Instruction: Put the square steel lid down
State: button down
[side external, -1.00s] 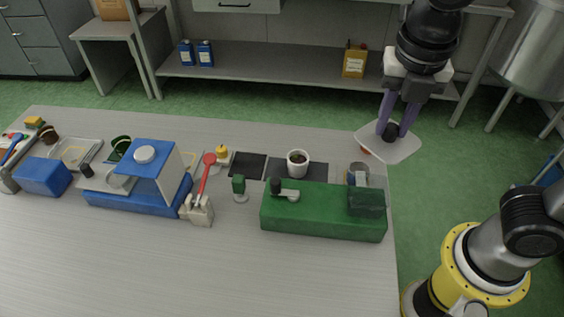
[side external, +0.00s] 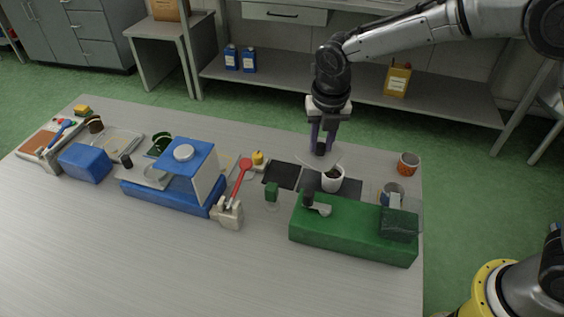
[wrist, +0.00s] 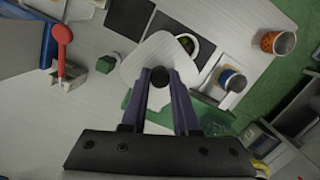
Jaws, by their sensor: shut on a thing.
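The square steel lid (wrist: 147,58) is a pale, round-cornered plate with a black knob. My gripper (wrist: 160,80) is shut on that knob, with a purple finger on each side. In the side external view my gripper (side external: 322,148) points down at the back of the table. There the lid (side external: 318,160) appears almost edge-on, above the table close to the white cup with dark contents (side external: 332,180). In the wrist view the lid partly covers this cup (wrist: 190,42). I cannot tell the exact gap between lid and cup.
A dark square mat (side external: 281,175) lies bare left of the cup; another dark mat (side external: 352,187) lies around the cup. The green machine (side external: 345,232) stands in front. An orange container (side external: 408,165) and a blue-banded can (side external: 392,194) stand right. A red spoon (side external: 243,170) rises left.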

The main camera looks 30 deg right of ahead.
jog(key=shift+w+a+f, duration=0.65)
jog(key=shift+w+f, duration=1.15)
jog(key=shift+f, duration=0.15)
jog(key=shift+w+a+f, duration=0.6)
jog(key=shift+w+f, duration=1.2)
jog(key=shift+f, duration=0.2)
jog(key=shift+w+a+f, duration=0.65)
jog(key=shift+w+f, duration=1.15)
jog(key=shift+f, duration=0.15)
jog(key=shift+f, duration=0.35)
jog(key=shift+f, duration=0.2)
jog(key=c, duration=0.7)
grip_release()
